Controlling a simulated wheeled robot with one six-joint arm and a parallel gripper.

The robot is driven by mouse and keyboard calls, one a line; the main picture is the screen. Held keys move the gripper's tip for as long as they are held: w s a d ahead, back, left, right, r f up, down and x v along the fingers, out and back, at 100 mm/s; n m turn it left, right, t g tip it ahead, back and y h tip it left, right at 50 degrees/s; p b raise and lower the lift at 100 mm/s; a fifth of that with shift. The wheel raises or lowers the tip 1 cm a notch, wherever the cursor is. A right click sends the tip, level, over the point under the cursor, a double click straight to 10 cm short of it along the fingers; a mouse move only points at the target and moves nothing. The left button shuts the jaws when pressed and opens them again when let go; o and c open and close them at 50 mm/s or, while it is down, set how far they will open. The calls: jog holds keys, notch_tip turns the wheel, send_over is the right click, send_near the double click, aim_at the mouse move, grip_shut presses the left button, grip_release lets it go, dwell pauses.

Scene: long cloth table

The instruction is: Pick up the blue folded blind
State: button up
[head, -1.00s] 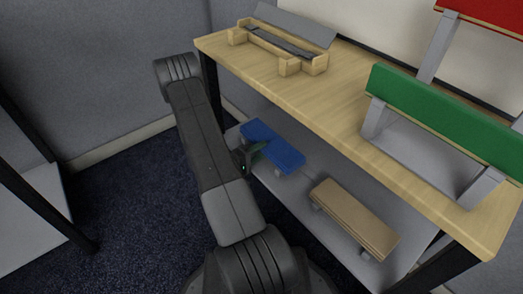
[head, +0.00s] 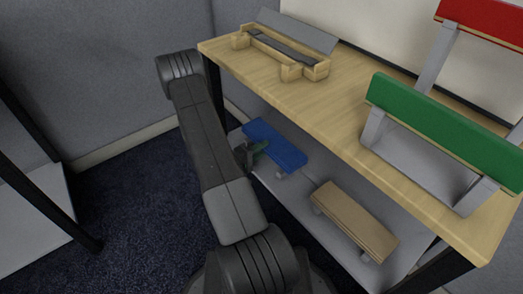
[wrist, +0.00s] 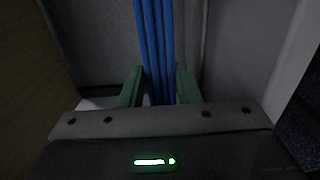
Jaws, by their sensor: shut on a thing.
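The blue folded blind (head: 275,144) lies on the grey lower shelf, under the wooden tabletop, raised a little on small grey supports. In the wrist view the blue blind (wrist: 158,45) shows as a stack of long narrow slats running away from me. My gripper (head: 259,149) is at the blind's near left side. In the wrist view the green fingers of my gripper (wrist: 160,88) stand on both sides of the slats and are shut on them. The far part of the blind's underside is hidden.
A tan folded blind (head: 353,219) lies on the same shelf (head: 300,200) to the right. Above, the wooden tabletop (head: 350,130) bears a wooden rack (head: 290,70), a green board on grey supports (head: 440,125) and a red board (head: 490,20). A dark table leg (head: 208,85) stands beside my arm.

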jog(key=s+a+r+p, duration=0.4)
jog(key=s+a, duration=0.4)
jog(key=a, duration=0.3)
jog(key=shift+a+r+p, duration=0.15)
jog(key=shift+r+p, duration=0.15)
jog(key=shift+r, duration=0.3)
